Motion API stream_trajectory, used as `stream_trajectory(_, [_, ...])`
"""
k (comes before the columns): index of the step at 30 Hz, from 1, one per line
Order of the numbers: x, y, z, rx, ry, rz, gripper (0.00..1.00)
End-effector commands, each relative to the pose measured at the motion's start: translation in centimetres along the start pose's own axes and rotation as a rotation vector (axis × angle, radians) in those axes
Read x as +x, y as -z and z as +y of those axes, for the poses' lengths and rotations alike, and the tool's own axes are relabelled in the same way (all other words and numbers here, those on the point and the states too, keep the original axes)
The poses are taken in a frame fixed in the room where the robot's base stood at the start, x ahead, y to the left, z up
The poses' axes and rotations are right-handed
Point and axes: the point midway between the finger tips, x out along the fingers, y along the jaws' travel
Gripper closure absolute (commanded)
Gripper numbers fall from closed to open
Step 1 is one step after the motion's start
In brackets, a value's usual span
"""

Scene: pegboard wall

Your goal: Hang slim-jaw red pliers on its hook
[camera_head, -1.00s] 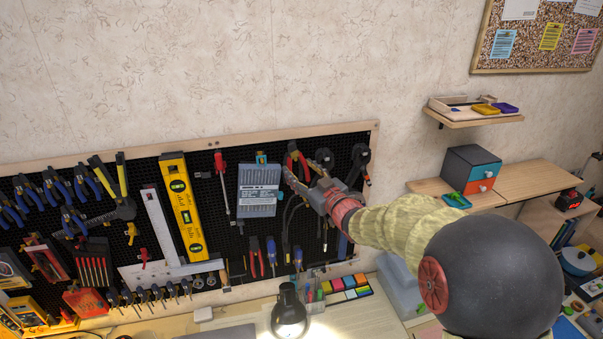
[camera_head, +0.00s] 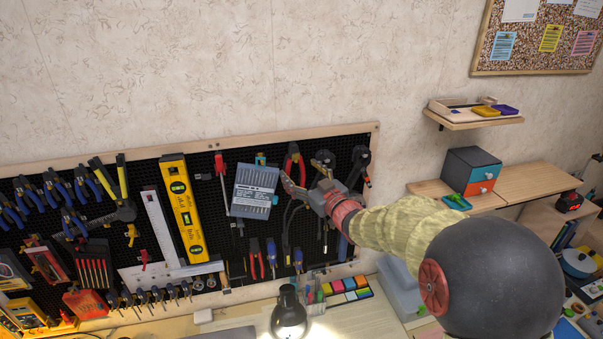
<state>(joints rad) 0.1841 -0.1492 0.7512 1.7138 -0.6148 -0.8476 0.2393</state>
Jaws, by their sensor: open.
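The red pliers (camera_head: 294,162) are at the upper right part of the pegboard, jaws up and handles down, against the board. Their hook is too small to make out. My gripper (camera_head: 290,186) is open just below and in front of them, its fingers pointing left. Its fingers overlap the lower handles in the picture; I cannot tell whether they touch. Another red-handled pair of pliers (camera_head: 256,259) hangs lower on the board.
A grey bit case (camera_head: 254,190) hangs tilted just left of my gripper. Black tools (camera_head: 360,160) hang to the right. A yellow level (camera_head: 182,208) is farther left. A desk lamp (camera_head: 289,311) stands below.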

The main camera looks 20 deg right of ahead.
Motion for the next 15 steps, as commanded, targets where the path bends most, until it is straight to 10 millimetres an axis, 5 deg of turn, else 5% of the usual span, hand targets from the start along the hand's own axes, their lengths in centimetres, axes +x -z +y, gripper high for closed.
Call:
stream_trajectory(8, [-0.5, -0.1, 0.0, 0.0, 0.0, -0.002, 0.29])
stream_trajectory(15, [-4.2, 0.0, 0.1, 0.0, -0.003, 0.0, 0.29])
